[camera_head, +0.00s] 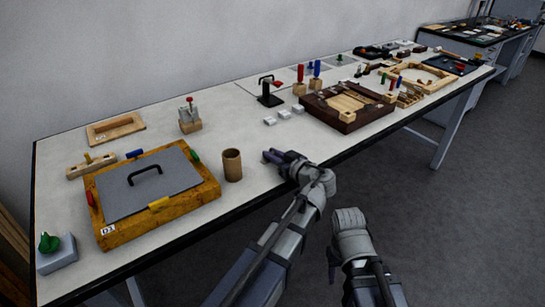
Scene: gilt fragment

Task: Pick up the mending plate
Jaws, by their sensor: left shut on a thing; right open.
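My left gripper (272,156) is low over the front part of the white table, just right of a brown cylindrical cup (232,165). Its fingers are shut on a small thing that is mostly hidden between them. I cannot make out its shape or tell whether it touches the table. I cannot pick out a mending plate for certain anywhere else in view. My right gripper (349,219) is off the table's front edge, above the floor. It is open; its fingertips are hard to see from here.
A wooden box with a grey handled lid (150,184) stands at the left. A dark wooden tray (346,119) is further right. The table (205,122) has free room between cup and blocks.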

